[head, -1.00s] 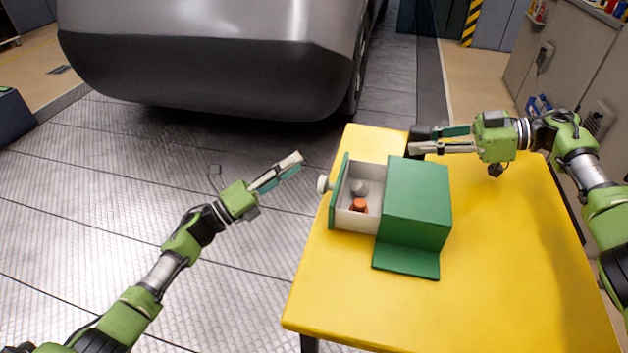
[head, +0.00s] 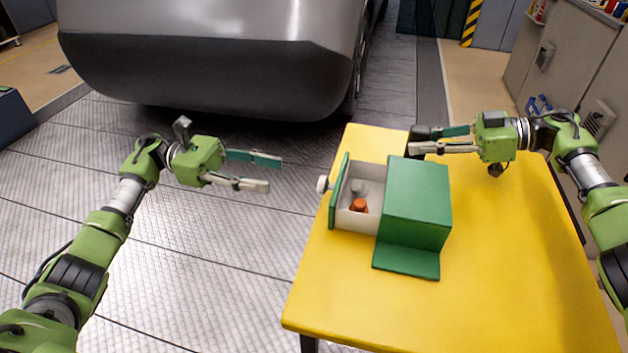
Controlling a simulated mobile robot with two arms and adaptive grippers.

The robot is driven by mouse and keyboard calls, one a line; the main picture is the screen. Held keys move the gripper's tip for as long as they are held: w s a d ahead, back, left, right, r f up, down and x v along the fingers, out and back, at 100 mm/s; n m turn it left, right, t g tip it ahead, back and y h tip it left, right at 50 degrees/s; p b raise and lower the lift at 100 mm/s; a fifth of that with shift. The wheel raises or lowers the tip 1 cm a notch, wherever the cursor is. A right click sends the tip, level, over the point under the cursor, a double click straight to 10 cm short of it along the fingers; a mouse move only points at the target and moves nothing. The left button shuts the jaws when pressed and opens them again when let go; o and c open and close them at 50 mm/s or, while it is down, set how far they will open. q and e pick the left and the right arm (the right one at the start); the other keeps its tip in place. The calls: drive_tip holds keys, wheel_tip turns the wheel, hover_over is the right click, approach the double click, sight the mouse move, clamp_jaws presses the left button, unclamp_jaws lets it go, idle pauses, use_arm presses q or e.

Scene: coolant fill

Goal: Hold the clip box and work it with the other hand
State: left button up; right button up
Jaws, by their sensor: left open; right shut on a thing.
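The clip box is a green box (head: 420,200) on the yellow table, with a flat green flange at its near side. Its pale drawer (head: 349,219) stands pulled out to the left, with a green front and a white knob (head: 323,184). An orange piece (head: 359,205) and a grey piece (head: 359,187) lie in the drawer. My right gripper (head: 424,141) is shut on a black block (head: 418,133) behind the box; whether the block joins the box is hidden. My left gripper (head: 275,173) is open and empty, left of the knob and apart from it.
The yellow table (head: 480,290) is bare in front of and to the right of the box. A grey car's bumper (head: 210,80) stands beyond at the upper left. Grey cabinets (head: 560,60) stand at the upper right. Open floor lies left of the table.

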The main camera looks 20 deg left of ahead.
sight(319, 183)
use_arm(q)
drive_tip(key=d, duration=1)
drive_tip(key=shift+d, duration=0.3)
